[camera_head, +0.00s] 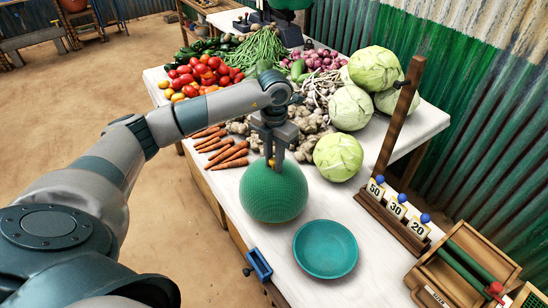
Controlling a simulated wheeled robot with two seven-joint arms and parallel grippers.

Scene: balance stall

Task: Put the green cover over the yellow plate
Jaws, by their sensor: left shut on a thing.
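The green cover (273,195) is a mesh dome with a yellow-orange knob on top, near the table's front left edge. My left gripper (272,160) comes down from above and is shut on the knob. The cover looks upright; I cannot tell whether its rim touches the table. No yellow plate shows; anything under the cover is hidden. A round teal plate (325,249) lies empty to the right of and nearer than the cover. My right gripper is not in view.
Carrots (229,156) and ginger lie just behind the cover; a cabbage (338,157) is behind right. A wooden post stand (392,180) with price cards and a wooden box (455,262) stand right. A blue clamp (258,265) sits at the front edge. Bare white tabletop surrounds the teal plate.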

